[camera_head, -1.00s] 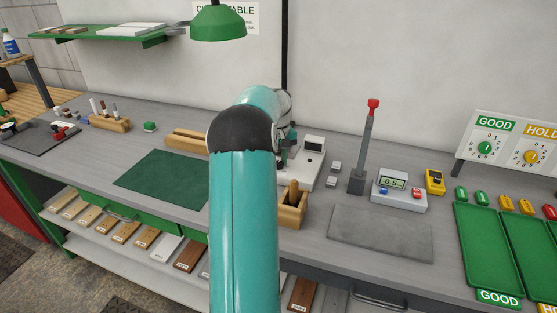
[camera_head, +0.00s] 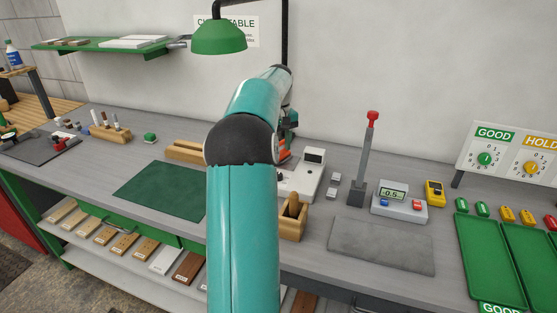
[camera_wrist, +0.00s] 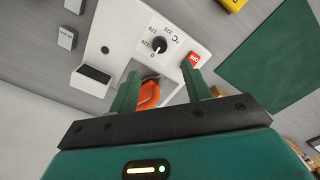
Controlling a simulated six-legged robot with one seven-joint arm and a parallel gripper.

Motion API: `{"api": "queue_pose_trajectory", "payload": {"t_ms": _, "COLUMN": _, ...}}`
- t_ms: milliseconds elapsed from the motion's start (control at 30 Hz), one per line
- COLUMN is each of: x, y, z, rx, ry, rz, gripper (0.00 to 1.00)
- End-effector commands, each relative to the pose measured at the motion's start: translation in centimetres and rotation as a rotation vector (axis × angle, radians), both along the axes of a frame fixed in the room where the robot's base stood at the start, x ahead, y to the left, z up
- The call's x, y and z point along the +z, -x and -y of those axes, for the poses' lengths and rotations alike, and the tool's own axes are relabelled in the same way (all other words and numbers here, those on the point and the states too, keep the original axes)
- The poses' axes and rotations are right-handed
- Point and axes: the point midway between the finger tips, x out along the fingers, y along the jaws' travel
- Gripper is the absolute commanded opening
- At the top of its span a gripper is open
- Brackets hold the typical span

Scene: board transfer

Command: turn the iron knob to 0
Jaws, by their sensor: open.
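The iron knob (camera_wrist: 159,46) is a small black dial knob on the white station (camera_wrist: 178,20) in the wrist view. Printed numbers and a °C mark surround it; its pointer is too small to read surely. My gripper (camera_wrist: 160,70) is open and empty, its two green fingers reaching towards the knob, apart from it. An orange-handled tool (camera_wrist: 149,94) shows between the fingers, beside the station. In the head view the white station (camera_head: 306,186) stands right of my arm, and the gripper is mostly hidden behind the arm.
A red switch (camera_wrist: 193,60) sits on the station close to the right finger. A wooden holder (camera_head: 292,222) stands in front of the station. To its right are a red-topped lever (camera_head: 366,150) and a meter (camera_head: 399,204). The green mat (camera_head: 160,191) is bare.

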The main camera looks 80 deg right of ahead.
Motion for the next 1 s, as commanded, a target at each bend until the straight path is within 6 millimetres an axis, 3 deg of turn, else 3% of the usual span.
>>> {"api": "queue_pose_trajectory", "payload": {"t_ms": 100, "x": 2.0, "y": 0.0, "z": 0.1, "rx": 0.000, "ry": 0.001, "rz": 0.000, "gripper": 0.48}}
{"api": "queue_pose_trajectory", "payload": {"t_ms": 267, "x": 3.2, "y": 0.0, "z": 0.0, "rx": -0.001, "ry": 0.000, "rz": 0.000, "gripper": 0.48}}
{"api": "queue_pose_trajectory", "payload": {"t_ms": 1000, "x": 3.4, "y": 0.0, "z": 0.0, "rx": 0.000, "ry": 0.000, "rz": 0.000, "gripper": 0.48}}
